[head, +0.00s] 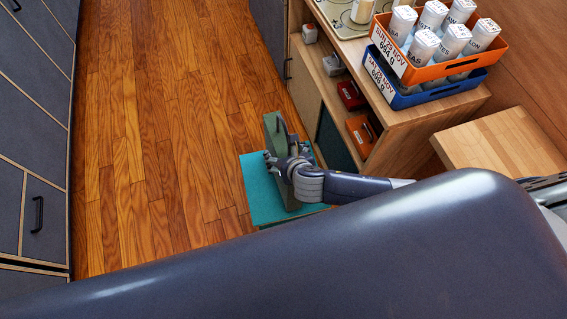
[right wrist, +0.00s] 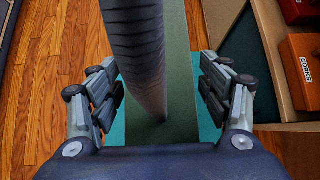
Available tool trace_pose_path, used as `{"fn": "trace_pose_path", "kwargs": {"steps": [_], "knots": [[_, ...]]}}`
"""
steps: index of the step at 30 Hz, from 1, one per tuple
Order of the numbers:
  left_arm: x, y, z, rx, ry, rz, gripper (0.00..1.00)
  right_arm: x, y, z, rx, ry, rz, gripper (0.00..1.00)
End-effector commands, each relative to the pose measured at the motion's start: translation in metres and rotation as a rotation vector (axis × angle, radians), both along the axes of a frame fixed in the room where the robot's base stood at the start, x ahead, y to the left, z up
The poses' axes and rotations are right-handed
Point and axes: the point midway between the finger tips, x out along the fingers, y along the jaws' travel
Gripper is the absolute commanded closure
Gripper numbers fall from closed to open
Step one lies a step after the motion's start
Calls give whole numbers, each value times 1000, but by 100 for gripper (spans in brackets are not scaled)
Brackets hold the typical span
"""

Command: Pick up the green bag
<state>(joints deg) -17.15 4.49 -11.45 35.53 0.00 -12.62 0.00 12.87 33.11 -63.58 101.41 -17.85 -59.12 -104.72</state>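The green bag (head: 272,131) stands upright on a teal-topped surface (head: 257,191) in the head view, partly hidden by my right gripper and arm. In the right wrist view the green bag (right wrist: 178,105) lies between my fingers, with a dark grey, rounded, ribbed part (right wrist: 138,50) rising towards the camera. My right gripper (head: 274,161) is at the bag, and its fingers (right wrist: 165,90) are spread on either side of it. Whether the pads touch the bag is hard to tell. My left gripper is not in view.
A wooden shelf unit (head: 403,125) stands to the right, with red (head: 351,96) and orange (head: 361,133) boxes on its shelves. The wooden floor (head: 160,130) to the left is clear.

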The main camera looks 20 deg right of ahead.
Motion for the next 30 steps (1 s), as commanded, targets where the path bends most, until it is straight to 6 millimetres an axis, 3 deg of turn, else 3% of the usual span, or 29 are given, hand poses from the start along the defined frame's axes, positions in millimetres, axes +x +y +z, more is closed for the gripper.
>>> {"fn": "trace_pose_path", "kwargs": {"steps": [1,7,17,30], "knots": [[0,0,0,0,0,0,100,0,0,0,0,0,0,50],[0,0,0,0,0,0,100,0,0,0,-1,1,-1,95],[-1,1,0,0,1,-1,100,0,0,3,0,-1,0,95],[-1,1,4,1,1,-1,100,1,0,31,1,-3,0,95]]}}
